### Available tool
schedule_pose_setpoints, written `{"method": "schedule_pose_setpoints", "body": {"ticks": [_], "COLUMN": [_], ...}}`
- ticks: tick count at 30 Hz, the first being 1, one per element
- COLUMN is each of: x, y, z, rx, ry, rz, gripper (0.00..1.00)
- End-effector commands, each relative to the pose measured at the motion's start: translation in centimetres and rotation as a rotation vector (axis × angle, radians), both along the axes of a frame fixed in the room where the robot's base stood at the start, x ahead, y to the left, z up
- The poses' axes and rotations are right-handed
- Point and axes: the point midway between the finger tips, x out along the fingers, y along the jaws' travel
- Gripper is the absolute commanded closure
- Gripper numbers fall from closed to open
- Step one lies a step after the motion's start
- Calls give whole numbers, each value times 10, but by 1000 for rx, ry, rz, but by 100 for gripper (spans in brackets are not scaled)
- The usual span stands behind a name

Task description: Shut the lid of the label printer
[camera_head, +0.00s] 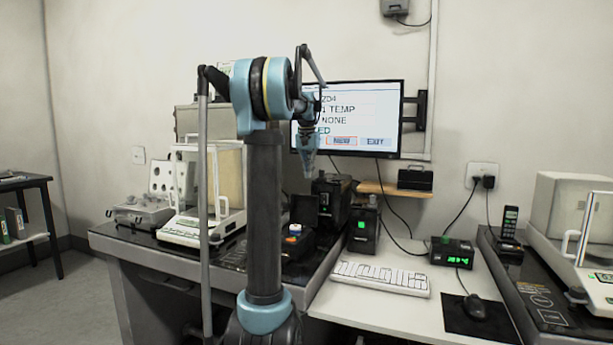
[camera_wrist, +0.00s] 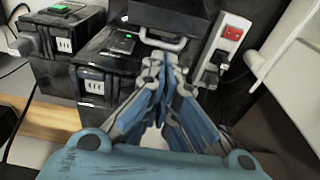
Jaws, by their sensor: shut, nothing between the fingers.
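The label printer (camera_head: 298,243) appears to be the low black unit on the dark bench in the head view, with a small white and blue item in it. Its dark lid (camera_head: 303,209) stands raised at the back. My gripper (camera_head: 308,176) points down above the lid, shut and empty. In the wrist view my blue-grey fingers (camera_wrist: 164,62) are closed together, just short of a grey handle (camera_wrist: 164,40) on a dark panel, which looks like the lid (camera_wrist: 165,15). I cannot tell whether they touch. My arm hides part of the printer's left side.
Black boxes with green lights (camera_head: 333,193) (camera_head: 363,226) stand right of the lid. In the wrist view a power strip (camera_wrist: 232,33) with a red switch lies right of the fingers. A monitor (camera_head: 350,115) hangs behind. A balance (camera_head: 190,228) stands left; a keyboard (camera_head: 380,277) lies right.

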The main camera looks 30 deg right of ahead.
Motion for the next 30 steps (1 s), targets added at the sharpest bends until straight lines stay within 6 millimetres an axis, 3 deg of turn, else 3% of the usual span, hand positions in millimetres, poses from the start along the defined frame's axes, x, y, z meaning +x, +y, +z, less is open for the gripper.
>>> {"method": "schedule_pose_setpoints", "body": {"ticks": [6, 13, 30], "x": [3, 6, 6], "y": [-3, -6, -6], "z": [-38, -66, -76], "rx": [0, 0, -1], "ry": [0, 0, -1], "rz": [0, 1, 0], "gripper": [100, 100, 100]}}
